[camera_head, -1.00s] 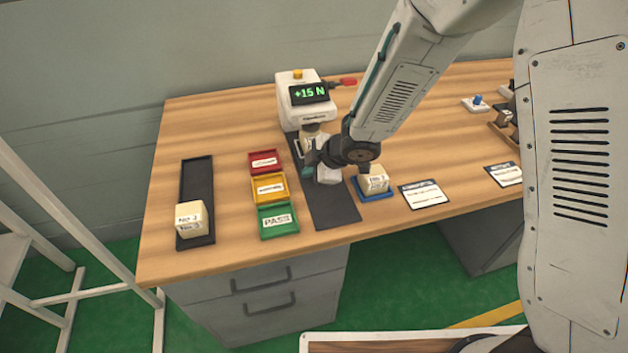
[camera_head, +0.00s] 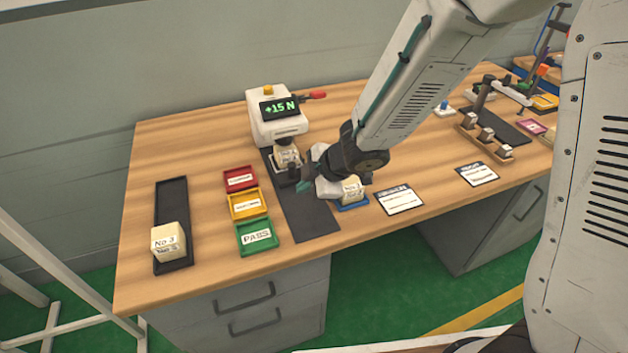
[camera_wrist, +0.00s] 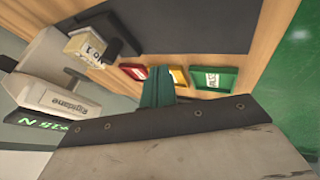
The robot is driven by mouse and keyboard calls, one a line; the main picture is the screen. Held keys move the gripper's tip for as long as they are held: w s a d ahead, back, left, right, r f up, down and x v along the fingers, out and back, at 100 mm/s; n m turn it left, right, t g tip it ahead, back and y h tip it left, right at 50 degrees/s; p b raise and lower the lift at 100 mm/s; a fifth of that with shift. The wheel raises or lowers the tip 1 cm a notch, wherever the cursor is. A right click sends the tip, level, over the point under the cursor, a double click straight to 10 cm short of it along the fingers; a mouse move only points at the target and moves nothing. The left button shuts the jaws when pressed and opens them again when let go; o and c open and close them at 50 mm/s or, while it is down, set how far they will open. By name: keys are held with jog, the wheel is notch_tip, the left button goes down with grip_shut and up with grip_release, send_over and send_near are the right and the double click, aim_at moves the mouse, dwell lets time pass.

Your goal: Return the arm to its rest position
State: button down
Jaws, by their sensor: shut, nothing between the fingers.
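My gripper (camera_head: 304,185) hangs over the dark mat in front of the white force tester (camera_head: 272,128), its teal fingers pointing down and left. In the wrist view the teal fingers (camera_wrist: 157,88) are together, with nothing between them. A pale block (camera_head: 287,155) sits under the tester's press; in the wrist view this block (camera_wrist: 85,45) is labelled No 1. Another pale block (camera_head: 351,188) stands on a blue tray (camera_head: 353,205), partly hidden by my gripper. A block marked No 3 (camera_head: 168,241) sits at the near end of the black tray (camera_head: 171,195).
Red (camera_head: 240,178), yellow (camera_head: 248,204) and green PASS (camera_head: 257,237) trays stand left of the dark mat (camera_head: 306,216). White cards (camera_head: 399,200) lie to the right. A wooden rack (camera_head: 484,138) with small blocks stands further right. The tester display reads +15 N.

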jog(key=d+r+m+h, duration=0.1)
jog(key=d, duration=0.3)
jog(key=d+r+m+t+h, duration=0.1)
jog(key=d+m+h, duration=0.1)
jog(key=d, duration=0.2)
jog(key=w+d+r+m+t+h, duration=0.1)
jog(key=d+r+m+h, duration=0.1)
jog(key=d, duration=0.2)
jog(key=s+d+r+m+g+h, duration=0.45)
jog(key=s+d+r+m, duration=0.5)
jog(key=s+d, duration=0.35)
jog(key=s+r+m+y, duration=0.3)
jog(key=s+r+m, duration=0.2)
jog(key=s, duration=0.8)
notch_tip(320, 180, up, 2)
jog(key=shift+a+r, duration=0.25)
jog(key=shift+a, duration=0.15)
